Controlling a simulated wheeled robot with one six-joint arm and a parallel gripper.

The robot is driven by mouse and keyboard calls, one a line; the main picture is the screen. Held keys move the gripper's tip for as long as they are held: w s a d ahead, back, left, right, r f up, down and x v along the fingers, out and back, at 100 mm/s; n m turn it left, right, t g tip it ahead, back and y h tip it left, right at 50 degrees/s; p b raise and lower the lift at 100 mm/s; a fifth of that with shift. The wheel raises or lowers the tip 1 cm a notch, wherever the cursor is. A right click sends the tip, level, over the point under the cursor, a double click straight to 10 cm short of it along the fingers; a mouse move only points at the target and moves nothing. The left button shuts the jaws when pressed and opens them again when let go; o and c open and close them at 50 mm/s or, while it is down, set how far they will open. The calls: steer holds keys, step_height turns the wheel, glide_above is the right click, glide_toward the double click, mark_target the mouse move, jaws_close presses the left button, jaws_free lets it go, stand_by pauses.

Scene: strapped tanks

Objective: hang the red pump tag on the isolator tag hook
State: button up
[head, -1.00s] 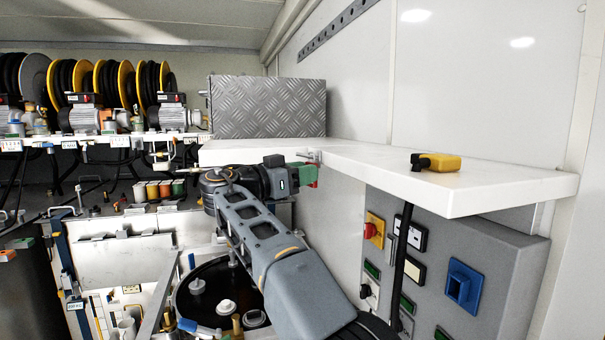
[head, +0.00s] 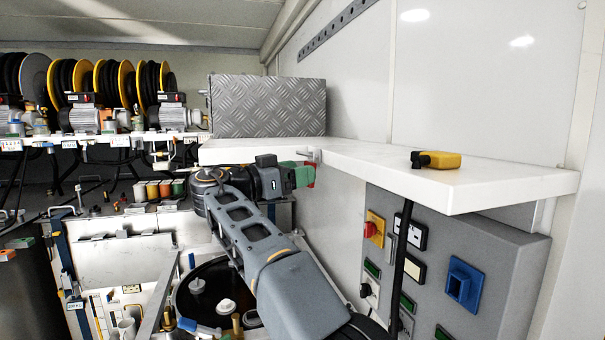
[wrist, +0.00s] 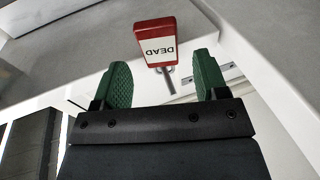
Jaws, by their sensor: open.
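The red tag (wrist: 147,29) has a white label reading "DEAD", which appears upside down in the wrist view. In the head view, the tag (head: 311,179) is a small red patch under the shelf's left edge, mostly hidden by my gripper. A grey metal peg (wrist: 169,79) shows at the tag's end; the tag seems to hang there, though the contact is unclear. A small metal fitting (head: 312,155) shows at the shelf edge above the tag. My gripper (wrist: 164,66) is open, its green fingers on either side and short of the tag, with nothing between them.
The white shelf (head: 440,190) runs above and right of my gripper, with a yellow-and-black item (head: 437,161) on it. Below is a grey electrical panel (head: 490,270) with a red rotary switch (head: 370,229). A black tank (head: 212,290) stands below my arm.

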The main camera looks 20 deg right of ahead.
steer(key=b+v, duration=0.1)
steer(key=v, duration=1.1)
steer(key=w+a+f+n+t+y, duration=0.35)
steer(key=w+f+n+y, duration=0.25)
steer(key=f+n, duration=0.65)
steer(key=s+d+f+n+g+y, duration=0.25)
steer(key=s+d+f+y, duration=0.2)
steer(key=s+f, duration=0.4)
steer(key=s+d+f+n+g+y, duration=0.2)
steer(key=s+d+f+n+y, duration=0.3)
steer(key=f, duration=0.7)
steer(key=s+d+f+m+y, duration=0.1)
steer(key=s+d+m, duration=0.1)
steer(key=s, duration=0.4)
steer(key=s+d+f+m+y, duration=0.2)
steer(key=s+d+m, duration=0.1)
steer(key=s, duration=0.3)
steer(key=shift+s+d+t, duration=0.15)
steer(key=shift+t, duration=0.15)
steer(key=shift+f, duration=0.1)
